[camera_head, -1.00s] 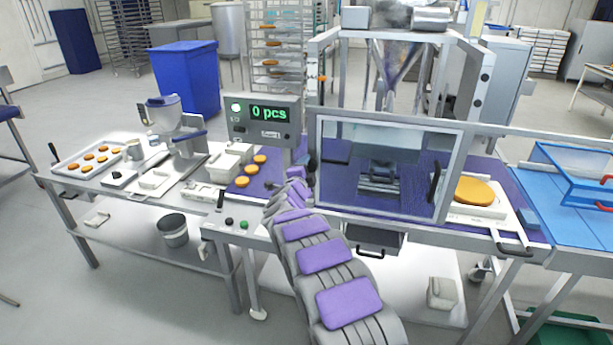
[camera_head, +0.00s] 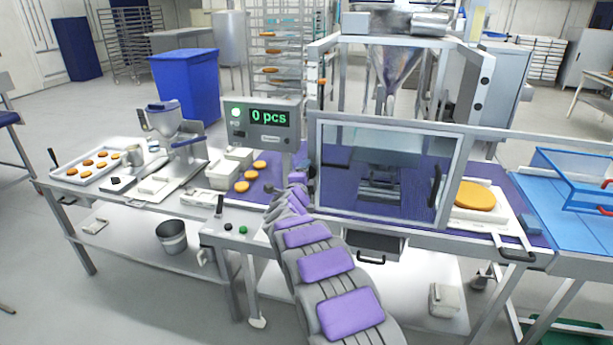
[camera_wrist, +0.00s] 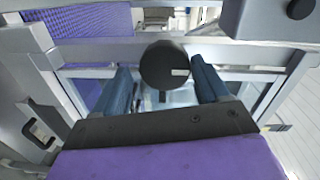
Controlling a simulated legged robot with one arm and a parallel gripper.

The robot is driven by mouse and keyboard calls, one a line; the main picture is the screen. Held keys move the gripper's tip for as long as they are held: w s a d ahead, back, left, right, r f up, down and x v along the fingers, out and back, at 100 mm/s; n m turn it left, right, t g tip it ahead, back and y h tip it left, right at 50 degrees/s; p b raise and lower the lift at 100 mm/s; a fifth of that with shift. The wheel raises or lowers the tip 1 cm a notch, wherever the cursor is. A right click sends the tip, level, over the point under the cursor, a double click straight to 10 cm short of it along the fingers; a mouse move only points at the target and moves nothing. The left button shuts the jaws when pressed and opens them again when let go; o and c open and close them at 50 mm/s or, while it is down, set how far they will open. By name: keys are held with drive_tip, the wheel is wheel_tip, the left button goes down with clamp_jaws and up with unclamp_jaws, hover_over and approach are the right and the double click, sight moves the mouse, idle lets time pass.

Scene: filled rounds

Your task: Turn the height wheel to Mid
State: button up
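The height wheel (camera_wrist: 165,64) is a dark round knob with a short white mark at its right side, in the upper middle of the wrist view. My gripper (camera_wrist: 162,70) has its two blue fingers apart, one at the left and one at the right of the wheel. A narrow gap shows at the left finger; I cannot tell whether the right finger touches the wheel. No Mid label is readable. In the head view my purple and grey arm reaches to the left edge of the guarded machine (camera_head: 385,180), where the gripper and wheel are too small to make out.
A grey box with a black knob (camera_wrist: 298,8) is close at the upper right of the wrist view. In the head view a display (camera_head: 262,120) reads 0 pcs. Orange rounds (camera_head: 250,175) lie left of my arm, and one large round (camera_head: 475,196) at the right.

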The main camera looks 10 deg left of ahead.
drive_tip(key=shift+o, duration=0.9)
drive_tip(key=shift+r, duration=0.1)
drive_tip(key=shift+r, duration=0.1)
drive_tip(key=s+a+p, duration=0.1)
drive_tip(key=s+a, duration=0.1)
drive_tip(key=s, duration=1.5)
drive_tip(key=shift+a+r+p, duration=0.15)
drive_tip(key=shift+r+p, duration=0.15)
drive_tip(key=shift+r, duration=0.15)
